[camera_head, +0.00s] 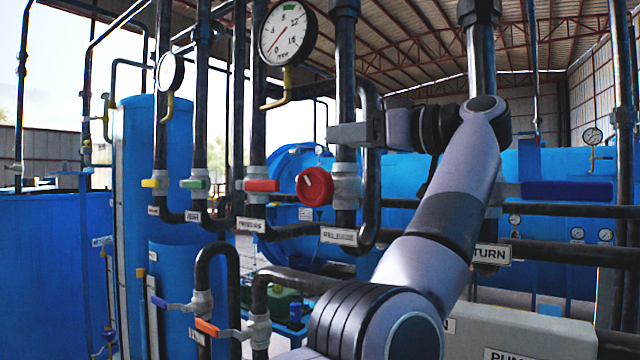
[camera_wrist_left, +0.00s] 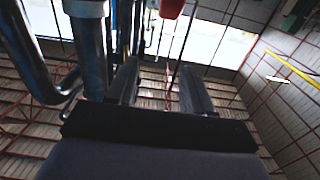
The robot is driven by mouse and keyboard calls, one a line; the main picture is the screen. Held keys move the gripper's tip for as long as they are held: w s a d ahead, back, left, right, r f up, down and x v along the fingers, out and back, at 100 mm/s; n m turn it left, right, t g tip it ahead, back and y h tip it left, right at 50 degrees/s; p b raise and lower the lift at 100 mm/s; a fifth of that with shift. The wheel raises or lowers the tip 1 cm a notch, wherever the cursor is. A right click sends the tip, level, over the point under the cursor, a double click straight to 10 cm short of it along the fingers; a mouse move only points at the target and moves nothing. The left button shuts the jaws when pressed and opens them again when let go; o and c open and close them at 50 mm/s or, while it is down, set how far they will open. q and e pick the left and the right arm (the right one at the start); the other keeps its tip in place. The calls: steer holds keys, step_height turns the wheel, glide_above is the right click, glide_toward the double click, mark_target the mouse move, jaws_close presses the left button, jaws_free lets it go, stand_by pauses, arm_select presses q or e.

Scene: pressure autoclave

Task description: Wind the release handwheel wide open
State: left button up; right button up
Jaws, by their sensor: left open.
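The release handwheel (camera_head: 315,187) is a red round knob on the front of a valve on a dark vertical pipe, above a "RELEASE" label (camera_head: 339,236). My left gripper (camera_head: 338,135) is above the handwheel and slightly to its right, in front of the same pipe and apart from the wheel. In the left wrist view my left gripper (camera_wrist_left: 162,78) has its two fingers spread with nothing between them. A red part (camera_wrist_left: 172,8) is cut off at the top edge there; I cannot tell for sure that it is the handwheel. My right gripper is not in view.
A red lever handle (camera_head: 262,185) sits just left of the handwheel. A pressure gauge (camera_head: 287,33) hangs above. A bent pipe (camera_head: 370,180) runs close on the right. Lower down are blue (camera_head: 172,304) and orange (camera_head: 207,327) levers.

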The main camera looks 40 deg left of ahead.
arm_select(q)
glide_toward(315, 183)
steer(key=a, duration=0.1)
steer(key=w+a+b, duration=0.1)
steer(key=a, duration=0.1)
steer(key=shift+a+f, duration=0.2)
steer(key=shift+a, duration=0.1)
steer(key=a, duration=0.5)
steer(key=s+a+p, duration=0.1)
steer(key=a, duration=0.1)
steer(key=shift+a+r, duration=0.25)
jaws_close()
